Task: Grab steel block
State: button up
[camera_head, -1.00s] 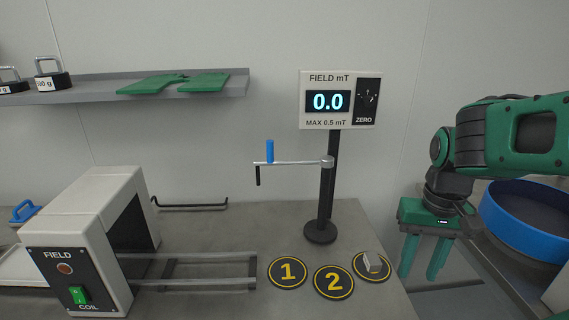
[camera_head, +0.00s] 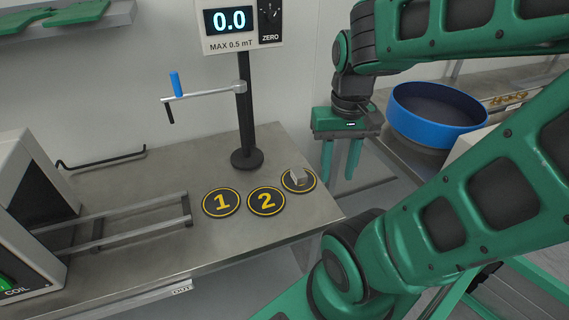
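A small grey steel block (camera_head: 299,177) sits on a round black pad with a yellow ring (camera_head: 312,185), at the right end of the workbench. The pad's marking is mostly hidden by the block. My gripper (camera_head: 340,172) hangs pointing down, just right of and beyond the bench's right edge. Its two green fingers are apart with nothing between them. It is to the right of the block and does not touch it.
Pads 1 (camera_head: 221,202) and 2 (camera_head: 266,201) lie left of the block. A black stand (camera_head: 245,120) with a field meter (camera_head: 238,24) rises behind them. The coil box (camera_head: 30,215) and its rails (camera_head: 115,225) are left. A blue round bin (camera_head: 437,118) stands right.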

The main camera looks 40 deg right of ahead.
aim_at(299, 176)
jog(key=z, duration=2.25)
jog(key=k, duration=0.95)
jog(key=u, duration=0.05)
